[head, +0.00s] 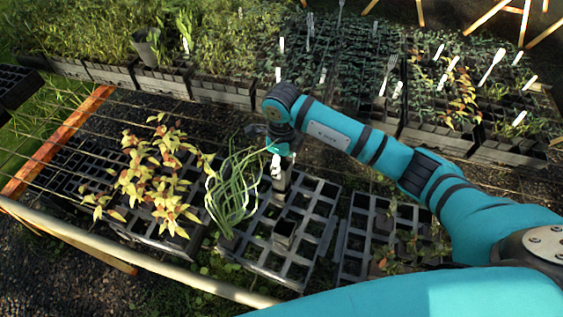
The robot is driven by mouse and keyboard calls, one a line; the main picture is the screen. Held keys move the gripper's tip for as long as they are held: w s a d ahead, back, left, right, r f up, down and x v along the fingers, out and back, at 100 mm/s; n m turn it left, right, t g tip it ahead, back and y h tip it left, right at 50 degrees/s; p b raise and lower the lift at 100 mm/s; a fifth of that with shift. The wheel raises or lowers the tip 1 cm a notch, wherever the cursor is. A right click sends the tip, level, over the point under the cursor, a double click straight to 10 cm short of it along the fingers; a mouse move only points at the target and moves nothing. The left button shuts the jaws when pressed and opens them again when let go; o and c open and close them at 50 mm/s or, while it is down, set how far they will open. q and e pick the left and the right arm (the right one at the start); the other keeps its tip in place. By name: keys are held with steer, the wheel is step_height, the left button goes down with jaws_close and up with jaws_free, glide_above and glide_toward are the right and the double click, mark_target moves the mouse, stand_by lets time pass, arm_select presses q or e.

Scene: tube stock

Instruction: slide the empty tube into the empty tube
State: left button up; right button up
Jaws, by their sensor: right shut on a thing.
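My right gripper (278,165) points down over a black tray (262,250) in the middle of the head view. It is shut on a grey tube (281,184), an empty tube, which hangs roughly upright below it. Its upper part is hidden by the fingers. Another empty tube (284,233), dark and square with an open top, stands in the tray nearer to me. The held tube is farther back than this one and apart from it in the picture. I cannot tell how high its lower end is above the tray. My left gripper is not in view.
Tall green grass-like leaves (232,190) stand just left of the gripper. A yellow-leaved plant (155,178) fills the tray further left. Another tray (352,235) with small plants is at the right. Planted trays (222,90) line the back. A pale rail (140,258) runs along the front.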

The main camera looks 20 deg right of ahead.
steer(key=shift+f+b, duration=0.45)
steer(key=shift+f, duration=0.25)
steer(key=shift+f+b, duration=2.05)
steer(key=shift+f, duration=0.2)
steer(key=shift+f, duration=0.2)
steer(key=o, duration=0.8)
steer(key=shift+o, duration=0.2)
steer(key=shift+r, duration=0.1)
step_height(320, 180, up, 12)
